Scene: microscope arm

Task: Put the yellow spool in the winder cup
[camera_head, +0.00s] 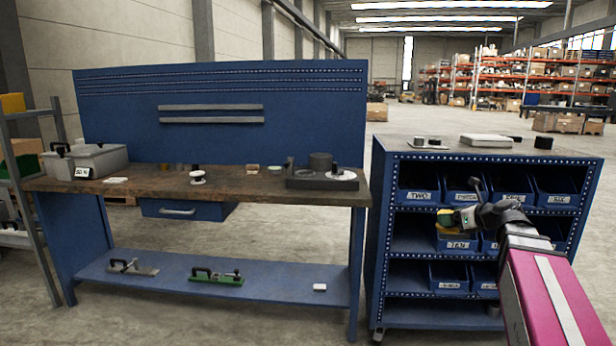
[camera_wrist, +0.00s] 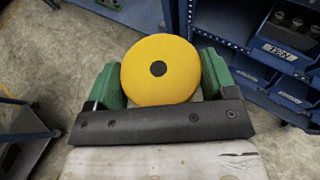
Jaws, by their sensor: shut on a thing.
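The yellow spool (camera_wrist: 178,80) shows in the wrist view as a round disc with a dark centre hole. My gripper (camera_wrist: 160,74) is shut on it, with a green finger on either side. In the head view the spool (camera_head: 445,217) is small, held in the air in front of the blue bin cabinet, right of the workbench. A dark grey base with a round cup-like cylinder (camera_head: 320,161) stands at the right end of the bench top. It may be the winder cup; its opening is too small to make out. The spool is well apart from it.
The workbench (camera_head: 240,190) carries a grey case (camera_head: 98,162) at left and small parts along its top. The blue cabinet (camera_head: 376,215) holds several labelled bins, with items on top. Clamps lie on the lower shelf (camera_head: 270,284).

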